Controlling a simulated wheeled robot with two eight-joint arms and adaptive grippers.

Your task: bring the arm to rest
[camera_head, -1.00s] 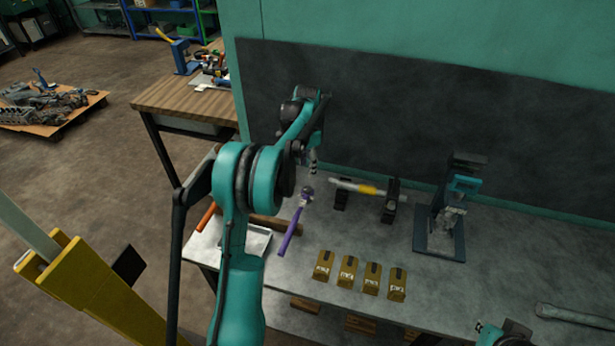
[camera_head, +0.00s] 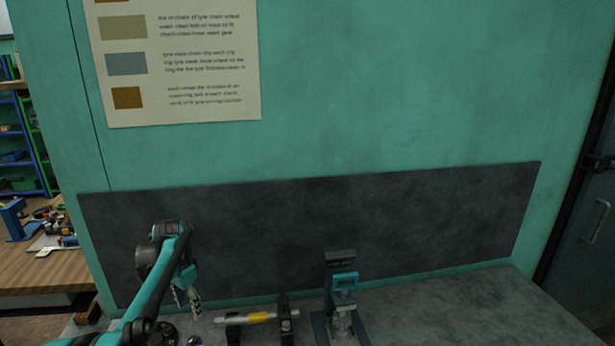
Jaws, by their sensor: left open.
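My left arm (camera_head: 150,290) comes in from the lower left, teal and black, and is bent over the left end of the grey bench. My left gripper (camera_head: 188,301) hangs from its end, pointing down, open and small in the picture. Nothing shows between its fingers. It is above the bench, to the left of a grey bar with a yellow band (camera_head: 257,317) held on black supports. My right gripper is not in view.
A blue and grey press-like stand (camera_head: 341,300) is on the bench right of the bar. A dark panel (camera_head: 400,215) on the teal wall backs the bench. The bench top right of the stand (camera_head: 470,315) is clear. A wooden table (camera_head: 45,272) stands at left.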

